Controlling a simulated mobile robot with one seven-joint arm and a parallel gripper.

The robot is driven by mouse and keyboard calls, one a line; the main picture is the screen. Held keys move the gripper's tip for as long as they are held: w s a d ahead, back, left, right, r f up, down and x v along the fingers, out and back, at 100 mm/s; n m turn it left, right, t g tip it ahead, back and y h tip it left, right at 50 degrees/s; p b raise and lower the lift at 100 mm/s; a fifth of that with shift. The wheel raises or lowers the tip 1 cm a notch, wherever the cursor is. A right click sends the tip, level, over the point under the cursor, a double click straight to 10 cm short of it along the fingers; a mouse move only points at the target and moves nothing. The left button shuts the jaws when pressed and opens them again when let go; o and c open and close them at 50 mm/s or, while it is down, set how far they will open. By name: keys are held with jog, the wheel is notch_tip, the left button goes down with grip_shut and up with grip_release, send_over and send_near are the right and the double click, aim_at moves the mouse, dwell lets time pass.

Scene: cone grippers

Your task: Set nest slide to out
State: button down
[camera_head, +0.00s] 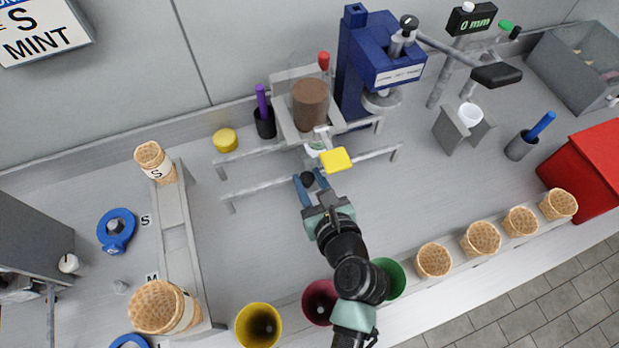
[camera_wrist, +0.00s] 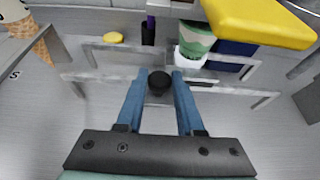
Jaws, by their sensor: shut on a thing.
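The nest slide shows as a grey carriage (camera_head: 319,133) on two grey rails, with a round black knob at its near end. My gripper (camera_head: 308,178) is shut on this black knob, which sits between the two blue fingers in the wrist view (camera_wrist: 159,82). A green and white cup (camera_wrist: 194,42) stands on the carriage side beyond the knob, partly hidden by a yellow paddle (camera_wrist: 262,20). The paddle also shows in the head view (camera_head: 335,160), above and right of the knob. The far part of the slide is partly hidden under the machine.
A blue press (camera_head: 380,60) and a machine with a brown cylinder (camera_head: 310,103) stand behind the rails. A yellow disc (camera_head: 225,140) lies to the left. Several cones stand along the front right edge. Near the front are yellow (camera_head: 259,325), maroon and green cups.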

jog(key=shift+s+a+r+p, duration=0.1)
jog(key=shift+s+a+p, duration=0.1)
jog(key=shift+a+p, duration=0.3)
jog(key=s+a+p, duration=0.2)
jog(key=a+p, duration=0.2)
jog(key=a, duration=0.3)
jog(key=s+a+p, duration=0.3)
jog(key=a+p, duration=0.2)
jog(key=a, duration=0.3)
jog(key=shift+a, duration=0.25)
jog(key=shift+a, duration=0.1)
jog(key=c, duration=0.5)
grip_release()
jog(key=shift+c, duration=0.2)
notch_tip(320, 180, up, 10)
jog(key=p, duration=0.3)
